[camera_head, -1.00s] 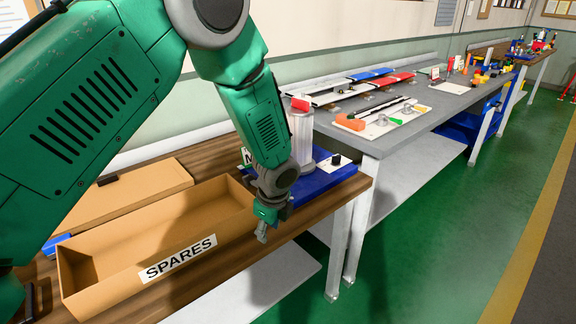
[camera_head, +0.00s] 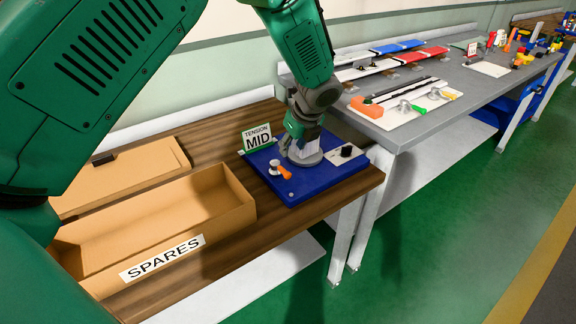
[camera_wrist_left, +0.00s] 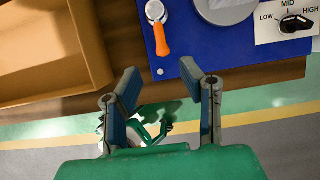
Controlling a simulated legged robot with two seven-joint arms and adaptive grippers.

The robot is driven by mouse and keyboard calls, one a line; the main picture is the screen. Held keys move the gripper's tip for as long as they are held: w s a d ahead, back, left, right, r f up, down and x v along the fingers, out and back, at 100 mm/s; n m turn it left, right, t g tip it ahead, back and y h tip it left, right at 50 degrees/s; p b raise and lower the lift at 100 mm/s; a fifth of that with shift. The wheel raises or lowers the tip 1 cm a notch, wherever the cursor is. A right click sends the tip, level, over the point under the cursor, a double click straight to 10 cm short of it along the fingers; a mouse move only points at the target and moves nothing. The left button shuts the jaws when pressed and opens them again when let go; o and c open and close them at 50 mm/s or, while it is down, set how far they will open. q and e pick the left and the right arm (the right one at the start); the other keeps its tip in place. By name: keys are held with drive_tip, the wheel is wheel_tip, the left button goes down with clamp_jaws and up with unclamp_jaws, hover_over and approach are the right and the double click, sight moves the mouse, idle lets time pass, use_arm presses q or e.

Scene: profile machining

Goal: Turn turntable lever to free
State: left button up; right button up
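A small orange lever (camera_head: 285,172) on a round silver pivot sits on the blue base plate (camera_head: 291,189). In the left wrist view the lever (camera_wrist_left: 161,40) points toward the gripper, away from its pivot. My left gripper (camera_wrist_left: 162,76) is open and empty there, its two fingers spread either side of the lever's line, with the lever's tip just beyond the fingertips. In the head view my left gripper (camera_head: 292,138) is over the blue plate, in front of the pale column, which it partly hides; its fingertips are hard to make out. My right gripper is not in view.
A "TENSION MID" sign (camera_head: 257,138) stands at the plate's back left. A LOW/MID/HIGH knob (camera_wrist_left: 295,23) sits right of the lever. The open SPARES box (camera_head: 240,215) lies left on the wooden table. A grey table (camera_head: 390,135) with fixtures continues right.

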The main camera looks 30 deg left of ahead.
sight(284, 170)
use_arm(q)
drive_tip(key=x, duration=1)
drive_tip(key=shift+w+f, duration=0.1)
drive_tip(key=shift+f, duration=0.2)
drive_tip(key=shift+w+a+f, duration=0.1)
drive_tip(key=shift+a+f, duration=0.15)
drive_tip(key=shift+f, duration=0.1)
clamp_jaws()
